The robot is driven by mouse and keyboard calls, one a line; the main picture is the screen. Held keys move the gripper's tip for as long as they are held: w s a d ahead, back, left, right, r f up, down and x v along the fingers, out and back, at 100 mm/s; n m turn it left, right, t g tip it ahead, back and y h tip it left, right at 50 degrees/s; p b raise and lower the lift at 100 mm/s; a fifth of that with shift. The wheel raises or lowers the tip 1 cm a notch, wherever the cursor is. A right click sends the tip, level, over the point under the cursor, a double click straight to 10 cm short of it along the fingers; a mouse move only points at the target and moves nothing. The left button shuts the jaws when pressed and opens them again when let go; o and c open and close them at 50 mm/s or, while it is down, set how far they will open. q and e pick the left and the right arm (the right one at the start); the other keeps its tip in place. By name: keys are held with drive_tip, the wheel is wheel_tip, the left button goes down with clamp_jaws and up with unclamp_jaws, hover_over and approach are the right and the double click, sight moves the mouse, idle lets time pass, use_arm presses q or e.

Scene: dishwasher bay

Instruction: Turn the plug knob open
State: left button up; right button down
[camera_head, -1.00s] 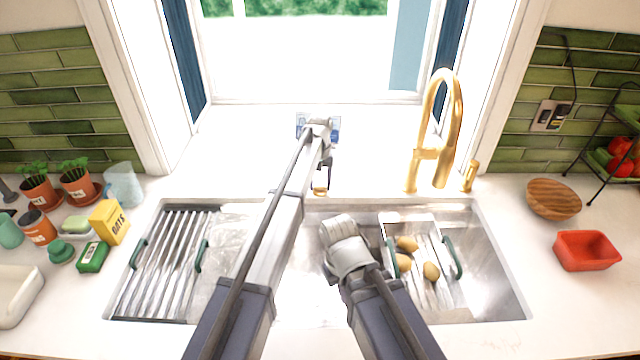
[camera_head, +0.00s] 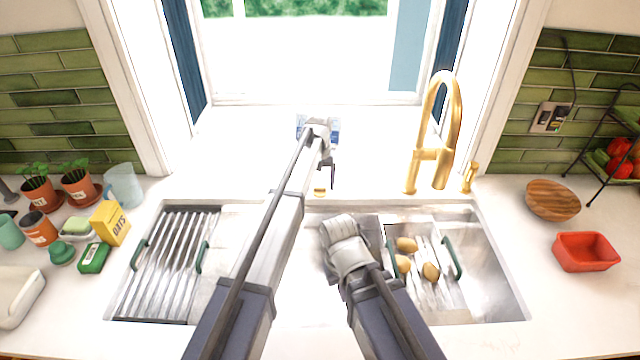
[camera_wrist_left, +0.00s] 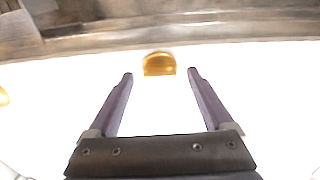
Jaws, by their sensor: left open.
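The plug knob looks to be the small gold knob (camera_head: 319,192) on the white counter at the sink's back edge, near the middle. In the left wrist view the gold knob (camera_wrist_left: 159,65) lies just beyond the fingertips, roughly centred between them and not touched. My left gripper (camera_head: 329,178) is above the counter just behind the knob in the head view. In the left wrist view its two fingers (camera_wrist_left: 160,75) are apart with nothing between them. My right arm is bent over the sink, and its fingers do not show.
A gold faucet (camera_head: 440,130) stands right of the knob. The sink holds a colander (camera_head: 457,258) with several potatoes (camera_head: 430,271) at right and a drying rack (camera_head: 165,265) at left. An oats box (camera_head: 110,223) and a red tray (camera_head: 586,251) stand on the side counters.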

sight(320, 188)
use_arm(q)
wheel_tip(320, 188, up, 7)
drive_tip(key=p, duration=0.7)
drive_tip(key=shift+r, duration=0.15)
drive_tip(key=shift+s, duration=0.2)
drive_tip(key=s+a+f+m+b, duration=0.1)
drive_tip(key=s+a, duration=0.1)
drive_tip(key=s, duration=1.1)
drive_tip(key=s+a+f+m+b, duration=0.1)
drive_tip(key=s+a, duration=0.1)
drive_tip(key=s, duration=1.1)
drive_tip(key=s+a+f+m+y+b, duration=0.1)
drive_tip(key=s+a+m, duration=0.1)
drive_tip(key=s, duration=1.1)
drive_tip(key=shift+s, duration=0.4)
drive_tip(key=shift+f, duration=0.1)
